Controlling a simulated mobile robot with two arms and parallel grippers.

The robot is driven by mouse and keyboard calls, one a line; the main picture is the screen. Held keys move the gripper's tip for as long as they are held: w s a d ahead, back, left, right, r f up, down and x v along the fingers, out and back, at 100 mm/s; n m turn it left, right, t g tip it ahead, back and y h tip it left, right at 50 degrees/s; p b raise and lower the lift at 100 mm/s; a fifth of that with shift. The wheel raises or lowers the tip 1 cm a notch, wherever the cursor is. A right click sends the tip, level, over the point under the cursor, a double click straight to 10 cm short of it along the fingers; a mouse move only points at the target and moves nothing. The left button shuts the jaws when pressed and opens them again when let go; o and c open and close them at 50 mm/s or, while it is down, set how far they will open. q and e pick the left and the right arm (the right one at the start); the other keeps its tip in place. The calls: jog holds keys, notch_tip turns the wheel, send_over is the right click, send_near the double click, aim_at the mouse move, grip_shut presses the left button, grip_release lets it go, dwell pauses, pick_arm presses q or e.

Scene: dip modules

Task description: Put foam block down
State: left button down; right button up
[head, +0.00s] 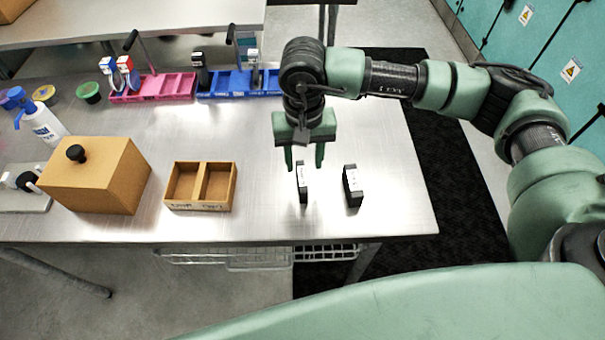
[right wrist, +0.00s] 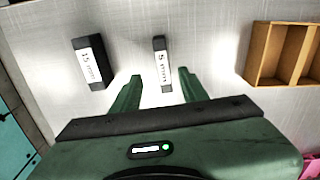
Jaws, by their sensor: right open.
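Two dark blocks with white labels stand on the steel table. The thin one (head: 303,190) has a label that seems to read 5 mm; it also shows in the right wrist view (right wrist: 162,46). The thicker one (head: 353,190), labelled 15 mm, stands to its right and also shows in the right wrist view (right wrist: 83,52). Which is the foam block is not marked. My right gripper (head: 304,165) points down, open and empty, with its fingertips on either side of the thin block's upper part. Contact cannot be told. My left gripper is not in view.
A two-compartment wooden tray (head: 200,205) stands left of the blocks, seemingly empty. Further left are a brown box with a black knob (head: 95,175) and a spray bottle (head: 45,125). Pink (head: 152,88) and blue (head: 238,84) racks stand behind. The table's front edge is close to the blocks.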

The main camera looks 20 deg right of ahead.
aim_at(301, 173)
jog(key=f+p, duration=0.1)
jog(key=f, duration=0.1)
jog(key=f+p, duration=0.1)
jog(key=f, duration=0.1)
jog(key=w+f+p, duration=0.1)
jog(key=f, duration=0.1)
jog(key=shift+a+f, duration=0.1)
jog(key=shift+f, duration=0.2)
grip_shut()
